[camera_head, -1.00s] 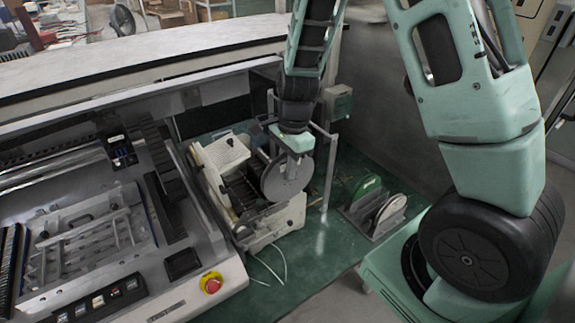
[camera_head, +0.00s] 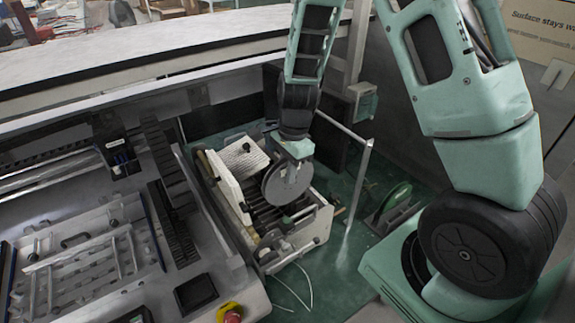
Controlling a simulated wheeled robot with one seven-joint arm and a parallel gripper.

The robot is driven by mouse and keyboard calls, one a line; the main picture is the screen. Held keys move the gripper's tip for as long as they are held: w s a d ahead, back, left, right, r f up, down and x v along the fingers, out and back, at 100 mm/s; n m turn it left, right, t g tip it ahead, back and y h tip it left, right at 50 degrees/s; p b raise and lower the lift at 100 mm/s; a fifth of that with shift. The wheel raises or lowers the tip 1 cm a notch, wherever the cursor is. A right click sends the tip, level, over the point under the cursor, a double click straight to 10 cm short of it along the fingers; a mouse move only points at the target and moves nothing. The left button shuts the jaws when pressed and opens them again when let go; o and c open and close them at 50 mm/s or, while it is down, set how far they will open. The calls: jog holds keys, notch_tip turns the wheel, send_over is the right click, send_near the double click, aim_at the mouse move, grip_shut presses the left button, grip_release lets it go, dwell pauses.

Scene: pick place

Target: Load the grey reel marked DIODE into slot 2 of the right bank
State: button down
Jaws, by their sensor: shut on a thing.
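My gripper (camera_head: 290,172) is shut on a grey reel (camera_head: 276,190), seen as an upright disc. It holds the reel over the slotted feeder bank (camera_head: 275,212), a cream-framed unit with dark parallel slots. The reel's lower edge overlaps the slots in the picture; I cannot tell whether it touches them. No DIODE marking is readable on the reel. Slot numbers cannot be read, and my gripper and the reel hide part of the bank.
A green reel (camera_head: 396,197) stands in a rack (camera_head: 385,218) to the right of the bank. A metal post and rail (camera_head: 358,185) stand between them. The placement machine (camera_head: 70,250) fills the left, with a red stop button (camera_head: 232,315). Thin white cables lie in front of the bank.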

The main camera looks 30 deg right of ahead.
aim_at(287, 197)
jog(key=f+b, duration=0.4)
jog(key=f, duration=0.3)
jog(key=shift+w, duration=0.2)
jog(key=shift+f+b, duration=1.4)
jog(key=shift+f, duration=0.15)
jog(key=shift+f+b, duration=1.05)
jog(key=shift+f, duration=0.6)
jog(key=shift+f+b, duration=0.3)
jog(key=shift+f, duration=0.1)
jog(key=shift+f+b, duration=0.8)
jog(key=shift+f, duration=0.25)
jog(key=shift+f, duration=0.1)
jog(key=shift+f+b, duration=0.6)
jog(key=shift+f, duration=0.15)
